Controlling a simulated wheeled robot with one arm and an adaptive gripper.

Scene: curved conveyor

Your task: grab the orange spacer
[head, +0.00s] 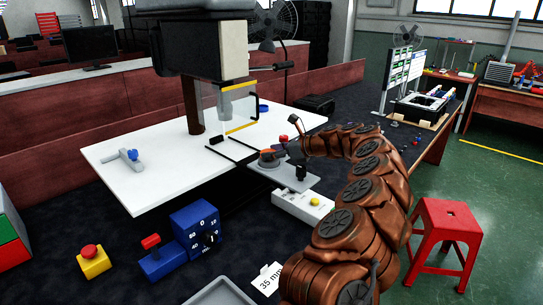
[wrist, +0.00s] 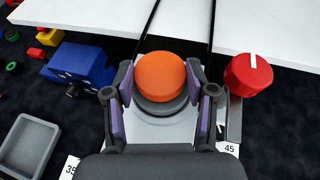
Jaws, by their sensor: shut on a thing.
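The orange spacer (wrist: 160,75) is a round, flat-topped disc in the upper middle of the wrist view. It sits over a dark grey round base on a light metal plate (wrist: 165,128). My gripper (wrist: 160,84) has its purple-padded fingers on the left and right sides of the spacer and is shut on it. In the head view the spacer (head: 267,154) is small and partly hidden by my gripper (head: 281,152). I cannot tell whether it is lifted off the base.
A red knob (wrist: 248,75) stands close right of the spacer. A white table (head: 125,180) with two dark rails lies beyond. A blue switch box (head: 195,231), a yellow button box (head: 94,262) and a grey tray (head: 219,293) are in front. A red stool (head: 447,222) stands right.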

